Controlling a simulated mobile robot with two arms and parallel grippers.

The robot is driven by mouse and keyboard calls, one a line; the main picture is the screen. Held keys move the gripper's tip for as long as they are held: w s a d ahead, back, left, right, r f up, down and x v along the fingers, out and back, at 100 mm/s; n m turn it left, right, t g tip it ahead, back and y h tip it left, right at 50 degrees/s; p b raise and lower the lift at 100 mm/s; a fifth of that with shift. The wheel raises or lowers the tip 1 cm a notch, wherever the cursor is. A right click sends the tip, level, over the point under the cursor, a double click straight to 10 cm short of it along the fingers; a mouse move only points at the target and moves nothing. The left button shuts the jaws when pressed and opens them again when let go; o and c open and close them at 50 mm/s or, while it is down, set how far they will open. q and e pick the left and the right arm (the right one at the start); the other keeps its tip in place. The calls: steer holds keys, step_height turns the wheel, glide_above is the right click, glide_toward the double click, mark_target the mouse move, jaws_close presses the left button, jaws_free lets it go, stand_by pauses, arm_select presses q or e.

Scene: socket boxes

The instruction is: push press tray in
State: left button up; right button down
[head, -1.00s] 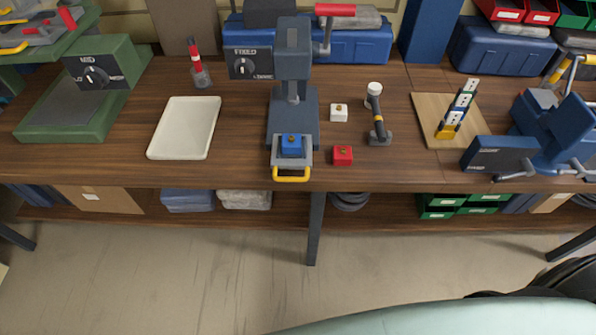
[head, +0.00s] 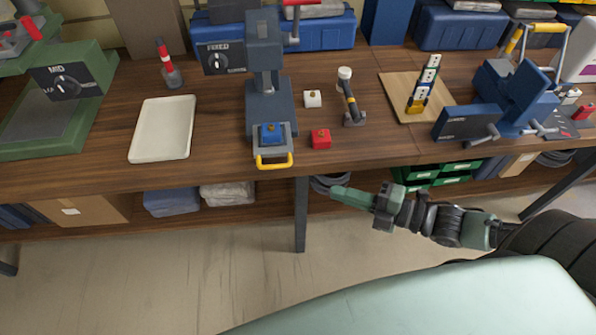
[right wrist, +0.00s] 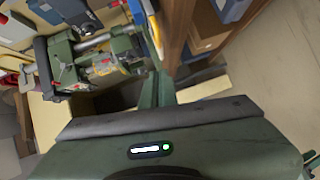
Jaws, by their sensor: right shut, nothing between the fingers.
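The press (head: 268,85) is a dark blue-grey machine with a red-handled lever, standing on the wooden workbench. Its tray (head: 272,146) sticks out at the front, with a yellow handle (head: 274,163) near the bench's front edge. A blue box (head: 272,132) with a small brass-coloured top sits on the tray. My right gripper (head: 334,191) is shut and empty, in front of the bench and below its top, to the right of the tray handle and apart from it. In the right wrist view its shut fingers (right wrist: 156,90) also show. My left gripper is not in view.
A red box (head: 321,138) and a white box (head: 312,98) stand right of the press, beside a dark hand tool (head: 350,100). A cream tray (head: 163,128) lies to the left. The bench leg (head: 301,215) and lower shelf are near my right gripper.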

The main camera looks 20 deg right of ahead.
mark_target(291, 156)
steer(key=shift+w+a+f, duration=0.4)
steer(key=shift+w+a, duration=0.6)
steer(key=shift+w, duration=0.85)
steer(key=shift+w+a+f, duration=0.35)
steer(key=shift+w+a, duration=0.6)
steer(key=shift+w, duration=0.9)
steer(key=shift+w+a+f, duration=0.4)
steer(key=shift+w+a, duration=0.6)
steer(key=shift+w, duration=0.85)
steer(key=w+b, duration=0.1)
steer(key=w, duration=0.1)
steer(key=w+d+b, duration=0.1)
steer(key=w, duration=0.1)
steer(key=shift+d+f+b, duration=0.1)
steer(key=shift+f+b, duration=0.05)
steer(key=shift+b, duration=0.15)
steer(key=shift+w, duration=0.15)
